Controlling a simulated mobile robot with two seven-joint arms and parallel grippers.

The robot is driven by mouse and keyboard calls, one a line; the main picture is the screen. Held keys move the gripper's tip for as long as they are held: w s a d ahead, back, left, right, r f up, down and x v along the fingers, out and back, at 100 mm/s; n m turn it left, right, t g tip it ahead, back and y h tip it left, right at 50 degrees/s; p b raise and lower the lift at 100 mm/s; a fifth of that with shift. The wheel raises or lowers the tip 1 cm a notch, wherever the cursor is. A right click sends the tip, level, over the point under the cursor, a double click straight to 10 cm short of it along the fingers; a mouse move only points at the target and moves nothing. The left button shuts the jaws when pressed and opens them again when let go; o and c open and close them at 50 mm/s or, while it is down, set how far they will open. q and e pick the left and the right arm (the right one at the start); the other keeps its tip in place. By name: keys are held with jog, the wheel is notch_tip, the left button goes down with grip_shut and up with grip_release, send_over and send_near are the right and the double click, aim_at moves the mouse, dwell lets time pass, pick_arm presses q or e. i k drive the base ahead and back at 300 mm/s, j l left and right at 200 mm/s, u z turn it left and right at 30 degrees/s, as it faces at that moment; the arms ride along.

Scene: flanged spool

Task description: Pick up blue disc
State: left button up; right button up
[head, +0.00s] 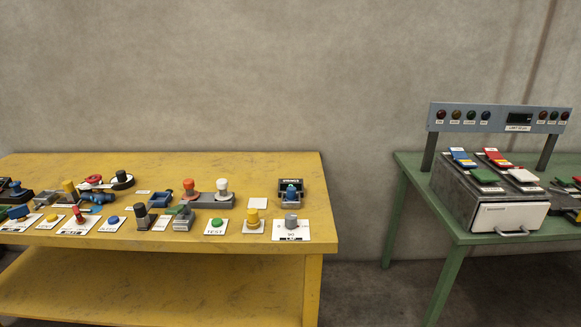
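A small round blue piece (112,219) sits on a white card near the front of the yellow table, left of its middle. It is the likeliest blue disc, but it is too small to be sure. A flat lighter blue piece (96,209) lies just behind and left of it, partly hidden by nearby parts. Neither of my grippers shows in the head view, and nothing is held in sight.
The yellow table (290,165) is crowded along its front and left; its back right is clear. A grey block with orange and white knobs (209,200) stands mid-table. A gap separates it from a green table (405,162) bearing a grey console (455,190).

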aim_at(290, 196)
jog(key=i+j, duration=0.15)
jog(key=i, duration=0.2)
jog(key=i+j+z, duration=0.3)
jog(key=i, duration=0.15)
jog(key=i+j+z, duration=0.3)
jog(key=i+j, duration=0.1)
jog(key=i, duration=0.05)
